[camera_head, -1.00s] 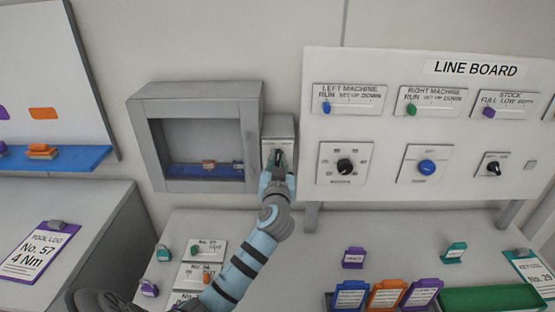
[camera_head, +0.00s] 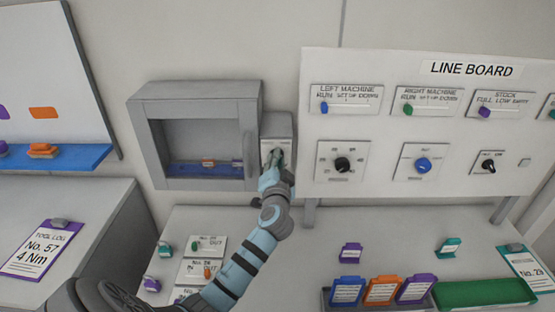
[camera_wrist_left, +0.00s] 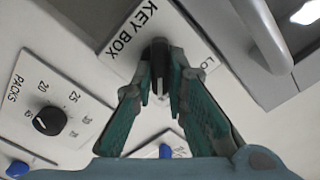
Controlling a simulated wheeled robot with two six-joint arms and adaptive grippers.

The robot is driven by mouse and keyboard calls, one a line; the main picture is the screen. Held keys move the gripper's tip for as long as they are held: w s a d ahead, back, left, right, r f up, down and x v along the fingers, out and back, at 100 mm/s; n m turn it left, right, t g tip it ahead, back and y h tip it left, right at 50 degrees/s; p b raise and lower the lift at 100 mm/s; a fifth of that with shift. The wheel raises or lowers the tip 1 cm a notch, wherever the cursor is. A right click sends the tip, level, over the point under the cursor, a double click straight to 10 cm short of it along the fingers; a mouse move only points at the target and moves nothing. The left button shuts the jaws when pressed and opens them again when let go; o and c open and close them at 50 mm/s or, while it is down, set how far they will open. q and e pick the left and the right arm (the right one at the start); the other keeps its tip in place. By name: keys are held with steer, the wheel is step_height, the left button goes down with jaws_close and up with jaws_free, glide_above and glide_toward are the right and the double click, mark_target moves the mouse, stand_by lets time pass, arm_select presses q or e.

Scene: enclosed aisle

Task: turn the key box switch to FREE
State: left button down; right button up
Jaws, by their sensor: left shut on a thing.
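The key box switch is a dark knob (camera_wrist_left: 159,58) on a white plate marked KEY BOX (camera_wrist_left: 126,40) in the left wrist view. Letters starting "LO" show at the plate's right; a FREE mark is not visible. In the head view the plate (camera_head: 274,146) is on a grey housing right of the grey key box (camera_head: 155,160). My left gripper (camera_head: 276,160) reaches it from below and covers most of the knob. In the left wrist view the green fingers (camera_wrist_left: 160,85) are closed on the knob from both sides. My right gripper is not in view.
The line board (camera_head: 390,125) with sliders and knobs is close on the right. The PACKS dial (camera_wrist_left: 48,120) is beside the switch plate. Below is a grey counter (camera_head: 310,240) with tags and small cards. A handle-like grey bar (camera_wrist_left: 262,35) is at upper right in the wrist view.

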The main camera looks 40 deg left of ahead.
arm_select(q)
steer(key=shift+f, duration=0.1)
stand_by(0.3)
steer(key=c, duration=1.6)
jaws_free()
steer(key=shift+d, duration=0.1)
steer(key=v, duration=1.2)
